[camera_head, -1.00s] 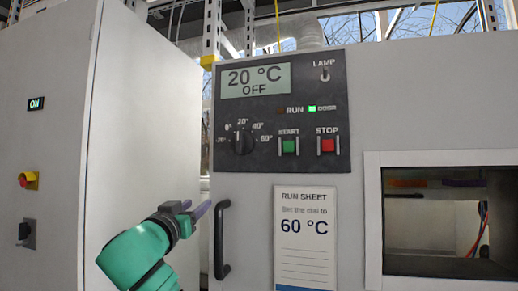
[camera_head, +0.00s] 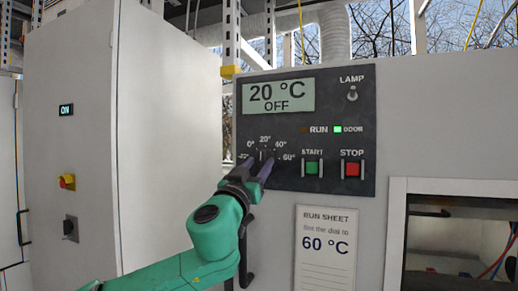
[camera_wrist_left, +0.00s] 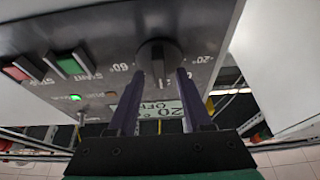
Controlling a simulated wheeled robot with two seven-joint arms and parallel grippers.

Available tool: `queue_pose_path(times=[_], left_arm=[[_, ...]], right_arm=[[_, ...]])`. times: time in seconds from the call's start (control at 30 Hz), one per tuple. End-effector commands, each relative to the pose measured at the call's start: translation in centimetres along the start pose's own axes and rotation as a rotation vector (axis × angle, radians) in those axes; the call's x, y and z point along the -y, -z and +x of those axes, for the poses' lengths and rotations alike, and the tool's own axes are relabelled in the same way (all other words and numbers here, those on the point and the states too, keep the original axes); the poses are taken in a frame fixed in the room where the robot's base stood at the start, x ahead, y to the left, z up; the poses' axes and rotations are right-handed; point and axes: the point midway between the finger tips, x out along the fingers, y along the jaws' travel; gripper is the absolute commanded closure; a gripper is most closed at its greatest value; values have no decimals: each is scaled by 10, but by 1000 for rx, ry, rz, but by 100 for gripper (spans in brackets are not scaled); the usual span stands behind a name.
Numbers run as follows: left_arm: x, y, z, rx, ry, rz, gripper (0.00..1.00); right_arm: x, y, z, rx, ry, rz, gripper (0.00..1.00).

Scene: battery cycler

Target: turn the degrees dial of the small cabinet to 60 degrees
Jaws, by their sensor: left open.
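The degrees dial (camera_head: 262,155) is a dark round knob on the black panel (camera_head: 361,105) of the small cabinet (camera_head: 340,191). In the head view it is mostly hidden behind my left gripper (camera_head: 257,164). The marks around it run up to 60° at the right. In the left wrist view, seen upside down, the dial (camera_wrist_left: 159,52) stands between the tips of my open left gripper (camera_wrist_left: 159,73), one finger on each side. I cannot tell whether they touch it. The dial's grip bar appears to point at 20°. The display (camera_head: 279,96) reads 20 °C, OFF. My right gripper is not in view.
A green START button (camera_head: 312,167) and red STOP button (camera_head: 352,169) sit right of the dial, the LAMP switch (camera_head: 352,93) above. A run sheet (camera_head: 325,262) reads 60 °C. A dark door handle (camera_head: 246,262) is below my gripper. A tall cabinet (camera_head: 170,130) stands left.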

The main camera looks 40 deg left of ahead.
Motion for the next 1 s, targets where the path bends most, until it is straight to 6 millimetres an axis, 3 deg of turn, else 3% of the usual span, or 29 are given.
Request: queue_pose_path(times=[0.3,0.43,1.0], left_arm=[[0,-1,6,0,-2,-2,50],[0,-1,6,0,-2,-2,100],[1,-1,6,-1,-38,85,100]], right_arm=[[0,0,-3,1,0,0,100],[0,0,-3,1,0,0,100],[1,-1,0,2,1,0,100]])
